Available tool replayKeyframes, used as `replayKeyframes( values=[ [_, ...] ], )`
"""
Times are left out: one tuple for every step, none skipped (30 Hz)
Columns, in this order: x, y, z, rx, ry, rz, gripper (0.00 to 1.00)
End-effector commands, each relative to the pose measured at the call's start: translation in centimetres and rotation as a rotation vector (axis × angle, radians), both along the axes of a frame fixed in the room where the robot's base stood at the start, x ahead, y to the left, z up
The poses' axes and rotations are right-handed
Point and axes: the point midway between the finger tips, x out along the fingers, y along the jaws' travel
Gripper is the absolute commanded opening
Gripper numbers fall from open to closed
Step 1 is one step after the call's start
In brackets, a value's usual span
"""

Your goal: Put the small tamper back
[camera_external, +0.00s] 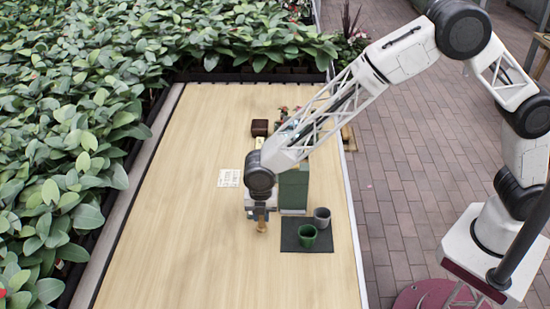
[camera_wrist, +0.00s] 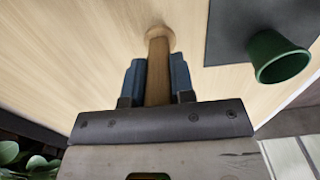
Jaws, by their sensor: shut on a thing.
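The small tamper (camera_external: 262,227) is a light wooden piece held by my gripper (camera_external: 261,213) over the table. In the wrist view the blue fingers of my gripper (camera_wrist: 158,80) are shut on the wooden shaft of the tamper (camera_wrist: 158,68), with its round wider end (camera_wrist: 160,35) pointing away from the gripper. I cannot tell whether that end touches the table. The gripper is left of a dark mat and a green box.
A paper note (camera_external: 229,178) and a dark red box (camera_external: 260,128) are on the table (camera_external: 190,220). The table's left and front are clear.

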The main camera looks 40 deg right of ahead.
Motion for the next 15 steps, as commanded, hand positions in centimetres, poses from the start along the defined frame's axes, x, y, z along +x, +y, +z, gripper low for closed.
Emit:
replayKeyframes(
  values=[
    [0.0,0.0,-0.7,-0.001,0.001,0.000,0.04],
    [0.0,0.0,-1.0,-0.001,0.001,0.000,0.04],
    [0.0,0.0,-1.3,0.000,0.000,0.000,0.04],
    [0.0,0.0,-1.5,0.000,0.000,0.000,0.04],
    [0.0,0.0,-1.7,0.001,-0.001,0.000,0.04],
    [0.0,0.0,-1.9,0.001,-0.001,0.000,0.04],
    [0.0,0.0,-2.0,0.001,-0.001,0.000,0.04],
    [0.0,0.0,-2.0,0.001,-0.001,0.000,0.04],
    [0.0,0.0,-2.0,0.001,-0.001,0.000,0.04],
    [0.0,0.0,-2.0,0.001,-0.001,0.000,0.04],
    [0.0,0.0,-2.0,0.001,-0.001,0.000,0.04],
    [0.0,0.0,-2.0,0.001,-0.001,0.000,0.04],
    [0.0,0.0,-2.0,0.001,-0.001,0.000,0.04],
    [0.0,0.0,-2.0,0.001,-0.001,0.000,0.04],
    [0.0,0.0,-2.0,0.001,-0.001,0.000,0.04]
  ],
)
